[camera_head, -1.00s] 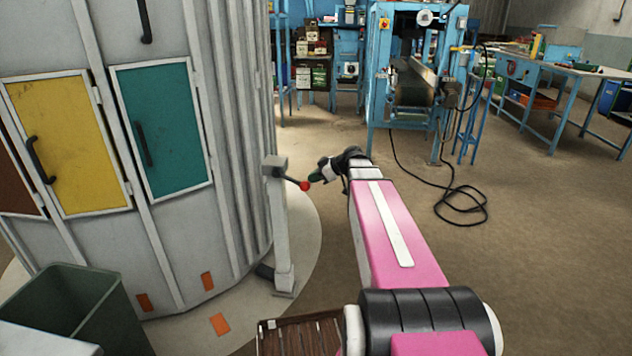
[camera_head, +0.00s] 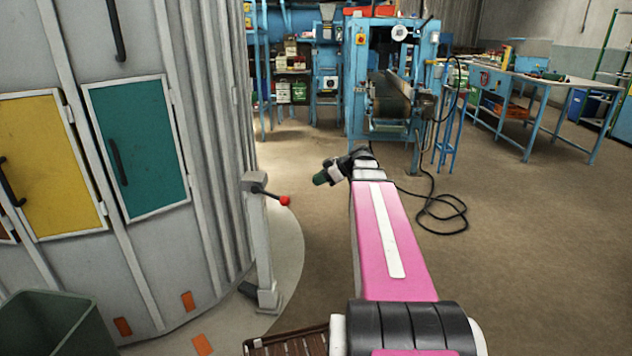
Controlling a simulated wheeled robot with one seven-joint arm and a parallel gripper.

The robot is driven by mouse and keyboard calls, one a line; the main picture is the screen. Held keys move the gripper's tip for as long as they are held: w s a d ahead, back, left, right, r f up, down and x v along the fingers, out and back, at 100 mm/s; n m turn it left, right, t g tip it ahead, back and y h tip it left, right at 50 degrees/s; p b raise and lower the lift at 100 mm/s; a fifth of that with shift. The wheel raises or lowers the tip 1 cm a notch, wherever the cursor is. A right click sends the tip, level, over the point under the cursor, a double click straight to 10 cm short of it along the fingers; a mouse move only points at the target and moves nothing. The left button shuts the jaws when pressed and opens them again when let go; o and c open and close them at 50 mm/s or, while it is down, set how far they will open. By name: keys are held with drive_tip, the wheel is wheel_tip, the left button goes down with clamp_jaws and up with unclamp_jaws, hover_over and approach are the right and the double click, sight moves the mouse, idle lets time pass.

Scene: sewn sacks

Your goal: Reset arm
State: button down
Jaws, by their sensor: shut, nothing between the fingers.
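My pink arm reaches forward from the bottom of the head view. My gripper (camera_head: 321,178) is at its far end, a dark, green-tipped shape pointing left and slightly down. It is shut with nothing seen in it. It hangs in the air to the right of a grey post (camera_head: 258,240) with a red-knobbed lever (camera_head: 284,201), with a gap between the gripper and the knob.
A grey ribbed cylinder with a yellow door (camera_head: 50,165) and a teal door (camera_head: 137,145) stands at left. A green bin (camera_head: 50,325) is at lower left. A blue machine (camera_head: 390,80), a loose black cable (camera_head: 440,215) and a workbench (camera_head: 545,78) are farther back. Open floor lies at right.

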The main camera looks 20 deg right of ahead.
drive_tip(key=s+a+f+m+g+h, duration=0.2)
drive_tip(key=s+a+f+m+h, duration=0.2)
drive_tip(key=s+f, duration=0.4)
drive_tip(key=s+a+f+m+g+h, duration=0.3)
drive_tip(key=s+f+m+h, duration=0.3)
drive_tip(key=f, duration=0.9)
drive_tip(key=s+a+m, duration=0.1)
drive_tip(key=s+m, duration=0.1)
drive_tip(key=m, duration=0.1)
drive_tip(key=shift+a+f+m, duration=0.2)
drive_tip(key=shift+f+m, duration=0.1)
drive_tip(key=shift+f, duration=0.05)
